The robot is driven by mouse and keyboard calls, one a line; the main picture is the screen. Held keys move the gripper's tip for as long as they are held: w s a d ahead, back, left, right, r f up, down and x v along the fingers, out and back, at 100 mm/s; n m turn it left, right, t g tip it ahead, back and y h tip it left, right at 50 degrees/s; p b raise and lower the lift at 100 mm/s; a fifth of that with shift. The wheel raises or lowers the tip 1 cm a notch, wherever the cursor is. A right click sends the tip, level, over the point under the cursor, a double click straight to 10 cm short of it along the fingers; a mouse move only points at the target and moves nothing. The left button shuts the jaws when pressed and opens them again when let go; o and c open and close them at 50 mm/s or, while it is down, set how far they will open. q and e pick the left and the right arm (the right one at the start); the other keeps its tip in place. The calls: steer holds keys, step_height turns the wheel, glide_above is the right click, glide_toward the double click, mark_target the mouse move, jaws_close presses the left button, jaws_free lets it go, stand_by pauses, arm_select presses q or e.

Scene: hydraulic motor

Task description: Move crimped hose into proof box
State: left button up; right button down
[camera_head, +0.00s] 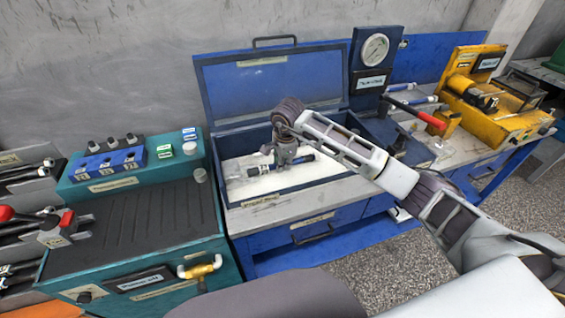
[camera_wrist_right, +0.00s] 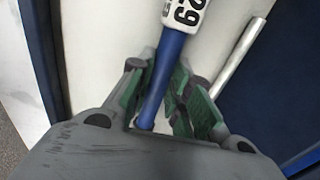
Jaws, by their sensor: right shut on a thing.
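The crimped hose (camera_wrist_right: 162,85), blue with a white number label, lies between the green pads of my right gripper (camera_wrist_right: 160,100), which is shut on it. In the head view, my right gripper (camera_head: 283,163) points down inside the open blue proof box (camera_head: 262,211), low over its white floor. A dark piece of the hose (camera_head: 303,159) shows just right of the fingers. I cannot tell whether the hose touches the floor. The box lid (camera_head: 265,88) stands open at the back. My left gripper is not in view.
A pressure gauge (camera_head: 375,49) stands behind the box's right side. A teal station (camera_head: 135,215) with a ribbed black top is at left. A yellow machine (camera_head: 490,95) and a red-handled tool (camera_head: 420,112) are at right. A silver rod (camera_wrist_right: 238,58) lies beside the hose.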

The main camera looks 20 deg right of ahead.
steer(key=c, duration=1.2)
jaws_free()
steer(key=shift+c, duration=0.2)
steer(key=shift+f, duration=0.1)
steer(key=shift+s, duration=0.1)
step_height(320, 180, up, 12)
steer(key=s, duration=0.2)
steer(key=shift+s, duration=0.1)
